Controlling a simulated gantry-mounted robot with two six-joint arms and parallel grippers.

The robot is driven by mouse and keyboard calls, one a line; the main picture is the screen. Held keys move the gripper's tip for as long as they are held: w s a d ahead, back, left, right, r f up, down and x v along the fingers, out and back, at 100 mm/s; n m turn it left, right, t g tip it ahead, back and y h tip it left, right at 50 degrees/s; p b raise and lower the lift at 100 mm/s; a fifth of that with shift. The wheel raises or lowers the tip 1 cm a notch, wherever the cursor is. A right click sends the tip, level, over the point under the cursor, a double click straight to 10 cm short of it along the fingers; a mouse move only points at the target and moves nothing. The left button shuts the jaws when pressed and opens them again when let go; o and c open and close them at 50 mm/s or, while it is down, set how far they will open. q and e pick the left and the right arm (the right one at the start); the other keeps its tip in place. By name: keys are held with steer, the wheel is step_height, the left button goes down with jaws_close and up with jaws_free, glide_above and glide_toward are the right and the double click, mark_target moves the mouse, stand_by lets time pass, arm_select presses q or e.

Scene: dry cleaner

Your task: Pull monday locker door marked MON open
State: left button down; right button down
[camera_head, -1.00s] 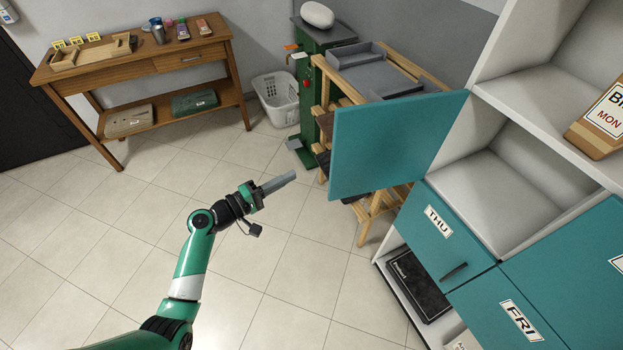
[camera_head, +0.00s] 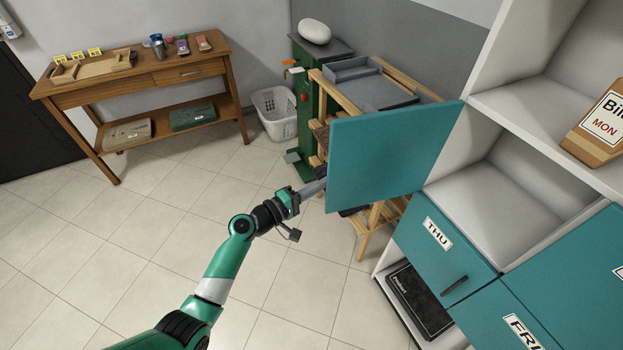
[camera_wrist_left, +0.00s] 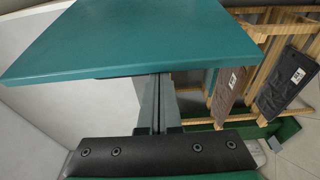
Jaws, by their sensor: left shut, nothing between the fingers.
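A teal locker door (camera_head: 388,158) stands swung open from the white cabinet. Its visible face shows no label, so I cannot read whether it is the MON door. The compartment (camera_head: 500,192) beside it is open and looks empty. My left gripper (camera_head: 314,188) is shut and empty at the door's free left edge; its tips are partly hidden by the door. In the left wrist view the shut fingers (camera_wrist_left: 158,103) pass behind the near edge of the teal door (camera_wrist_left: 135,40). I cannot tell whether they touch it. My right gripper is in neither view.
Closed THU (camera_head: 445,250) and FRI (camera_head: 515,320) fronts lie below the compartment. A parcel marked MON (camera_head: 602,125) is on the upper shelf. A wooden rack (camera_head: 365,240) and green press (camera_head: 308,120) stand behind the door. The tiled floor (camera_head: 110,240) at left is clear.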

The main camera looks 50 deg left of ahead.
arm_select(q)
steer(key=shift+s+d+r, duration=0.1)
steer(key=shift+d, duration=0.15)
